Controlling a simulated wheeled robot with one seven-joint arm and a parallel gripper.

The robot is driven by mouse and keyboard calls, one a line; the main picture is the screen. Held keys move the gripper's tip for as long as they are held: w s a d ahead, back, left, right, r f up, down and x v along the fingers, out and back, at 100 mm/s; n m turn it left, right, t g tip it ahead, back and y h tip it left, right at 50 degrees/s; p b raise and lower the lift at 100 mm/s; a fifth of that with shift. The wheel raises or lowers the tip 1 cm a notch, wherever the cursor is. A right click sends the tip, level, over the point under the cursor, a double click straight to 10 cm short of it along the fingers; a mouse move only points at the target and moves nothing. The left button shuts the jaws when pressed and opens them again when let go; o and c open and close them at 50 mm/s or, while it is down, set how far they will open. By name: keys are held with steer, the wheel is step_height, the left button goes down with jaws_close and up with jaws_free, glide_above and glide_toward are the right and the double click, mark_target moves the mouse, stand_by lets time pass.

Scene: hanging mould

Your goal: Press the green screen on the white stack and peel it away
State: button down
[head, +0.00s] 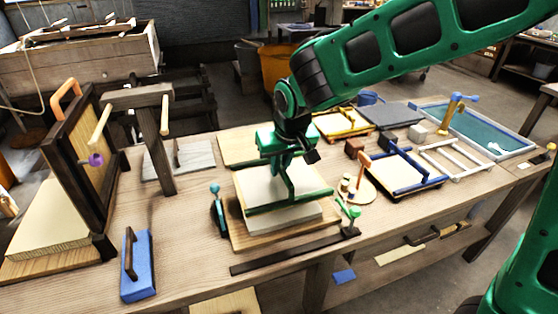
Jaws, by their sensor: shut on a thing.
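The green screen (308,198) is a thin green frame with a raised green handle, over the white stack in the middle of the bench. The white stack (267,187) shows beneath and inside the frame, on a wooden board (268,241). My gripper (285,160) points down above the stack and is shut on the screen's green handle. The fingertips are partly hidden by the wrist. Whether the screen touches the stack all the way round is hard to tell.
A blue block with a dark handle (138,265) lies front left. A wooden post (155,150) and a tall upright frame (77,160) stand left. Blue-edged frames (405,190) and a round board with small pieces (352,194) lie right. A dark bar (290,254) lies along the front.

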mark_target(279, 182)
steer(key=shift+s+f, duration=0.1)
steer(key=shift+f, duration=2.85)
steer(key=shift+f, duration=0.45)
steer(key=shift+s+f, duration=0.15)
steer(key=shift+f, duration=0.3)
steer(key=shift+r, duration=0.1)
stand_by(0.4)
steer(key=shift+r, duration=0.9)
steer(key=shift+r, duration=0.35)
steer(key=shift+r, duration=3.5)
